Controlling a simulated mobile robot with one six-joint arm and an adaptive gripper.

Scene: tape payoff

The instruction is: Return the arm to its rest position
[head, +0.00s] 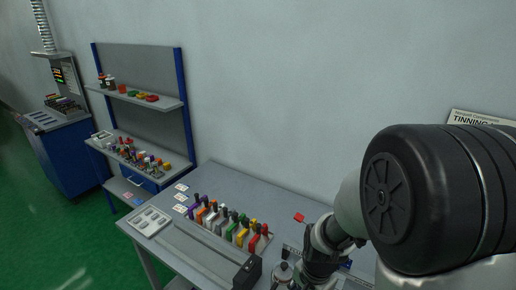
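My arm fills the right side of the head view, with a large dark joint cap close to the camera. My gripper (318,268) is low in the picture, right of centre, over the right part of the grey table (225,180). The arm hides part of that end of the table. The fingers are too small and dark to tell whether they are open or shut, or whether they hold anything.
A row of coloured-handled tools (230,225) stands on the table left of my gripper. A white tray (150,221) sits at the left corner. A small red piece (299,218) is near my arm. Shelving (140,99) stands farther left.

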